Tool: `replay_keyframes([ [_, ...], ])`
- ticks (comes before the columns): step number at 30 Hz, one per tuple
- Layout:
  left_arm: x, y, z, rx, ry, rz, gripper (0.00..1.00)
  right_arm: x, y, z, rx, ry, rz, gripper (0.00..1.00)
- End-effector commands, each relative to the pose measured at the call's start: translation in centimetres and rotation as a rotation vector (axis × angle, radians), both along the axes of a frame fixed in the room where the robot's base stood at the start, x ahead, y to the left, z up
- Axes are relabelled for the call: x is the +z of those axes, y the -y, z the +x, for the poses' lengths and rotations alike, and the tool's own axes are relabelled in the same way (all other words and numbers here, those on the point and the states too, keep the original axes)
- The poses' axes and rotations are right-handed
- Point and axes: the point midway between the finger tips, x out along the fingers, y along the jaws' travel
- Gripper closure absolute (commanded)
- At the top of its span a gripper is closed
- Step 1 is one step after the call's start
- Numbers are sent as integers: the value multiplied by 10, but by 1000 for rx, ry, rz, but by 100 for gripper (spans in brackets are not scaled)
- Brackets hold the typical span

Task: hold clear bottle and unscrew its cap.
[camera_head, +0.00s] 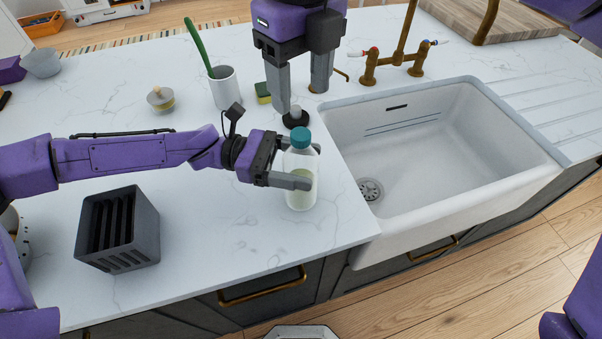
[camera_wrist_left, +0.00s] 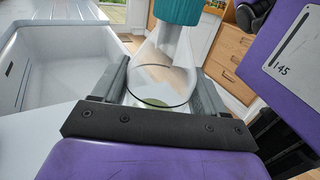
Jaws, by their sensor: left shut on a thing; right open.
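The clear bottle (camera_head: 301,192) stands upright on the white counter, just left of the sink, with pale contents low inside. Its teal cap (camera_head: 300,138) is on top. My left gripper (camera_head: 305,166) is shut around the bottle's body from the left. In the left wrist view the bottle (camera_wrist_left: 160,85) sits between the fingers, with the cap (camera_wrist_left: 178,10) cut off by the top edge. My right gripper (camera_head: 301,90) points down above and behind the bottle, open and empty, apart from the cap.
The white sink (camera_head: 450,120) with a brass tap (camera_head: 395,60) is to the right. A dark slotted rack (camera_head: 118,230) stands front left. A white cup (camera_head: 225,88) with a green-handled brush, a sponge (camera_head: 263,93) and a small round-knobbed item (camera_head: 160,98) are behind.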

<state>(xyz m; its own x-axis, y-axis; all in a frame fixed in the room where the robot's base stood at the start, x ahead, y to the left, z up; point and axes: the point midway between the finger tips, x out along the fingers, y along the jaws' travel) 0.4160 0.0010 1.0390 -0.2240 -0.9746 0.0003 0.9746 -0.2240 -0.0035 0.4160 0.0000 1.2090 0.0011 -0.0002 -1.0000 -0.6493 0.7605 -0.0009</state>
Motion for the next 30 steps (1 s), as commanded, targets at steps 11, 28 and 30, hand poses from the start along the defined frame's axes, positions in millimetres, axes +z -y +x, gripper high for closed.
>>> replay_keyframes([
  [11,0,0,0,1,0,0,100,3,2,-1,-774,26,-14,40],
  [28,0,0,0,1,0,0,100,0,0,0,-2276,-1,0,40],
  [30,0,0,0,1,0,0,100,-1,0,0,-2330,-1,0,40],
])
